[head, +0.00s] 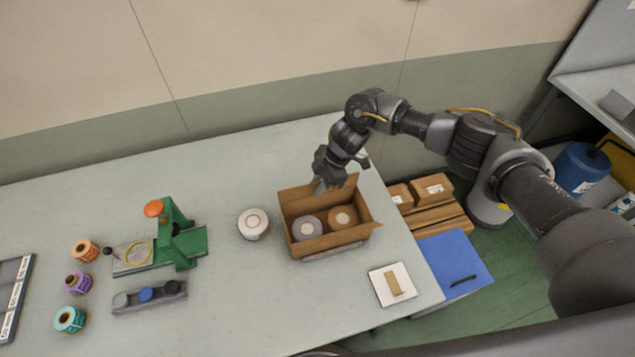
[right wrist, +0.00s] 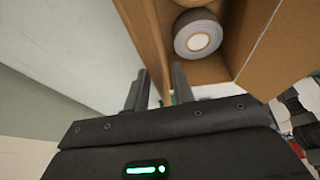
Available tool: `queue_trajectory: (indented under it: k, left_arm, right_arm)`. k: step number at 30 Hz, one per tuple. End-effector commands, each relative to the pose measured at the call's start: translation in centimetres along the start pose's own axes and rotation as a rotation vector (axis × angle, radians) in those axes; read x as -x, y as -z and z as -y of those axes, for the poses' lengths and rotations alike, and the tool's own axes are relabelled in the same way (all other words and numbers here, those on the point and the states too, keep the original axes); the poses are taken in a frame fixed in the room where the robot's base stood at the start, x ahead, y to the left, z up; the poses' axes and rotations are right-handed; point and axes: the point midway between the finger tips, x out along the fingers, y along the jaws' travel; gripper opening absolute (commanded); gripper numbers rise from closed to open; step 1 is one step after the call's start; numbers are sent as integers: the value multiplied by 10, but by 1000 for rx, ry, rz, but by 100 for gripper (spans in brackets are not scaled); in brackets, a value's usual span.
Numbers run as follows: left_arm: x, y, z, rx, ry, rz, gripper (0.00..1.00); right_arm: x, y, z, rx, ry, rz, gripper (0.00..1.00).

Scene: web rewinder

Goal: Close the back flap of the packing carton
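The packing carton (head: 352,236) is an open brown box near the right end of the table. It holds a grey roll (head: 306,229) and a brown roll (head: 342,218); one roll (right wrist: 198,36) also shows in the right wrist view. The back flap (head: 346,189) stands up at the carton's far side, partly hidden by my right gripper (head: 322,186). In the right wrist view, my right gripper (right wrist: 157,88) has its fingers apart, with a thin cardboard panel (right wrist: 152,45) reaching between them. Whether either finger touches it is unclear. My left gripper is not in view.
A white roll (head: 253,224) stands left of the carton. A white pad with a tan block (head: 394,284) lies at the front right. A green device (head: 176,240) and several colored rolls stand farther left. Closed cartons (head: 432,188) are beyond the table's right edge.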

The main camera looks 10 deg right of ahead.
Motion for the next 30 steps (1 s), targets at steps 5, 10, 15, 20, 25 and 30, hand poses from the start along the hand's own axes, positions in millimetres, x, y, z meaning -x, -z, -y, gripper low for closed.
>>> queue_trajectory:
  k: [5, 10, 15, 20, 25, 30]
  left_arm:
    - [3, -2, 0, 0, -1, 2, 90]
    - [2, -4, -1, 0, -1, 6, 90]
    - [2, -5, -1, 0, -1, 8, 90]
    - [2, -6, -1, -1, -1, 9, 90]
    - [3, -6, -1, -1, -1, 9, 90]
    - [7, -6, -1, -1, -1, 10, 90]
  right_arm:
    - [-8, 0, 0, 0, -1, 0, 25]
    - [-9, 0, 0, 0, -1, 0, 25]
    - [-9, 0, 0, 0, -1, 0, 12]
    - [-9, 0, 0, 0, -1, 0, 0]
    - [-9, 0, 0, 1, -2, 0, 0]
    - [-8, 0, 2, 12, -28, -2, 0]
